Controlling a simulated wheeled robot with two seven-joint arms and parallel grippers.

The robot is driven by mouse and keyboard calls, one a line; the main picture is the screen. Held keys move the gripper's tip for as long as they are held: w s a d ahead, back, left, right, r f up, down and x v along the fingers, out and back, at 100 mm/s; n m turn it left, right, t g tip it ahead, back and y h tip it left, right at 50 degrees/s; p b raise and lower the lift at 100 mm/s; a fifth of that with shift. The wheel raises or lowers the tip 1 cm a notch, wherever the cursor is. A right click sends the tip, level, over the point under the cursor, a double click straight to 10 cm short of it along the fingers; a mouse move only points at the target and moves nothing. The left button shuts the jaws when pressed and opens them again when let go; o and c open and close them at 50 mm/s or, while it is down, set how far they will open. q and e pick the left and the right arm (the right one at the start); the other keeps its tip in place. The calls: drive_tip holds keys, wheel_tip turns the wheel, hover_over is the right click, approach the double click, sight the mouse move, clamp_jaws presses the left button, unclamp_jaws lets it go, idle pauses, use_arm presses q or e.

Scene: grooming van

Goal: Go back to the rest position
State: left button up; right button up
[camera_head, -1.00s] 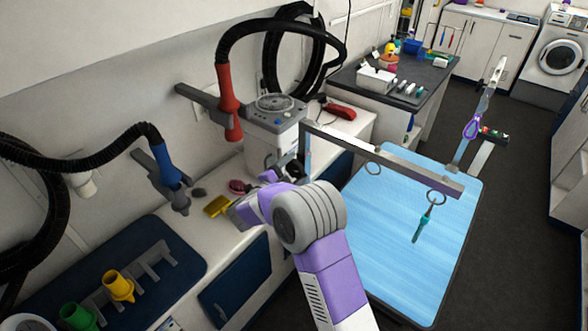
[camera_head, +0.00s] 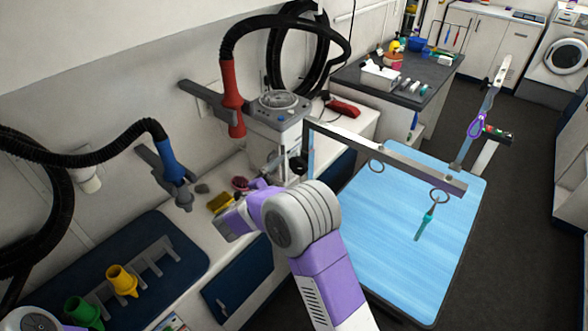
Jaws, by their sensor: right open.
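My right arm comes in from the bottom. Its purple and grey wrist is over the front edge of the white counter (camera_head: 204,232). My right gripper (camera_head: 227,226) is in front of the yellow brush (camera_head: 221,203), and its fingers are partly hidden by the wrist. The gripper is open, with nothing seen held in it. A pink-red brush (camera_head: 240,183) lies on the counter behind it. My left gripper is not in view. Only a purple and white part of my own body shows at the bottom left corner.
Red (camera_head: 232,100) and blue (camera_head: 169,162) dryer nozzles hang along the wall. Green (camera_head: 82,311) and yellow (camera_head: 121,281) nozzles stand front left. Dark floor is clear at right.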

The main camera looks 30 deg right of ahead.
drive_tip(key=shift+v, duration=1.2)
